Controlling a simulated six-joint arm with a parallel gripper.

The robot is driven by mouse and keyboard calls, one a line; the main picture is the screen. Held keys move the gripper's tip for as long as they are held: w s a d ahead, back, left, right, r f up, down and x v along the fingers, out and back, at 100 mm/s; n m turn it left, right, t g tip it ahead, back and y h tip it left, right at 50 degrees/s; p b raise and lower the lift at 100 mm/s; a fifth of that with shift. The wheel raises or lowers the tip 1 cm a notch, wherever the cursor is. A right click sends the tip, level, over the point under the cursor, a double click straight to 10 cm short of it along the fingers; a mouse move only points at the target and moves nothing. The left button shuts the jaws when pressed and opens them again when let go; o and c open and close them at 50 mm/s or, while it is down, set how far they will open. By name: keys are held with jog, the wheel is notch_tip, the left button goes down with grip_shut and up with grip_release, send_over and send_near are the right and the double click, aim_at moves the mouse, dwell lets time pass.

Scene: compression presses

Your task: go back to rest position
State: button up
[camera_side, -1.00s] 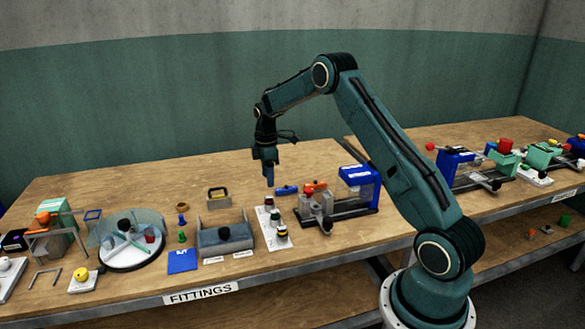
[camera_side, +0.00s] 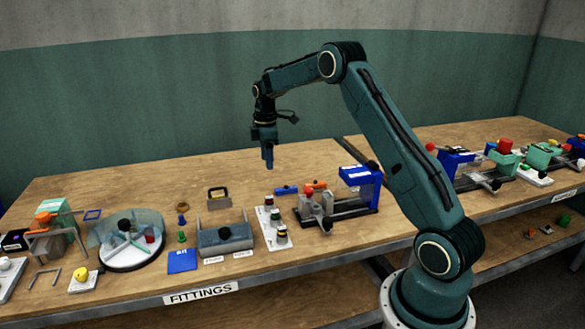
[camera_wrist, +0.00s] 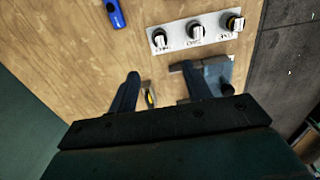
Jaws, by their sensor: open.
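My gripper (camera_side: 268,160) hangs pointing down in the side view, high above the back middle of the wooden bench (camera_side: 120,195). In the wrist view my gripper (camera_wrist: 165,88) shows two blue fingers spread apart with nothing held between them. Below the fingers the bench top shows, with part of the grey block fixture behind the right finger.
A white panel with several knobs (camera_side: 273,226) lies below, beside a grey fixture (camera_side: 226,240). A blue piece (camera_side: 286,189) and a press with a blue block (camera_side: 358,177) stand to the right. A round turntable (camera_side: 133,255) is at left. The air around my gripper is clear.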

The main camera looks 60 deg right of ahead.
jog(key=shift+a+r, duration=0.1)
jog(key=s+a+r+m+t, duration=0.1)
jog(key=s+a+r+m, duration=0.1)
jog(key=s+a+r, duration=0.55)
jog(key=s+a+r+m+t, duration=0.2)
jog(key=s+a+r, duration=0.3)
jog(key=a+r, duration=0.45)
jog(key=s+a+m+t, duration=0.1)
jog(key=s+a, duration=0.3)
jog(key=s, duration=0.6)
jog(key=s+a+f+m+t, duration=0.1)
jog(key=s+a+m, duration=0.3)
jog(key=s, duration=0.6)
jog(key=shift+s+a+f+t, duration=0.15)
jog(key=shift+s+a+t, duration=0.15)
jog(key=shift+a, duration=0.2)
